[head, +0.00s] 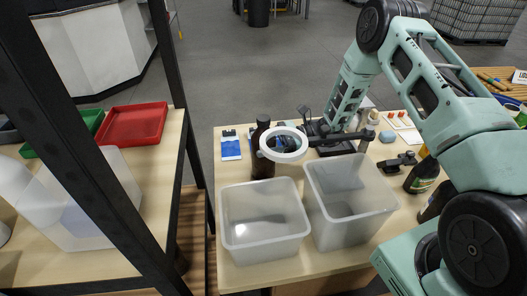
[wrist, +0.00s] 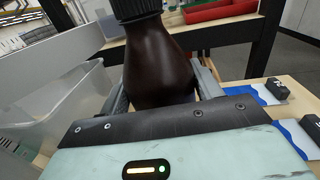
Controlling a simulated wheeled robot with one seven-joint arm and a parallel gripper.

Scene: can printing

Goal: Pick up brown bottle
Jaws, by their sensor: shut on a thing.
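The brown bottle (head: 263,165) stands upright on or just above the table, behind the left clear bin; its base is hidden, so I cannot tell whether it touches the table. In the wrist view the dark brown bottle (wrist: 155,60) fills the space between the fingers, its black cap at the top edge. My gripper (wrist: 163,92) is shut on the bottle's body, with a finger on either side.
The white ring lamp (head: 283,145) on a black arm stands close in front of the bottle. Two empty translucent bins, left (head: 262,247) and right (head: 349,235), occupy the table front. Dark bottles (head: 421,175) stand at right. A black-framed shelf with a red tray (head: 133,124) is at left.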

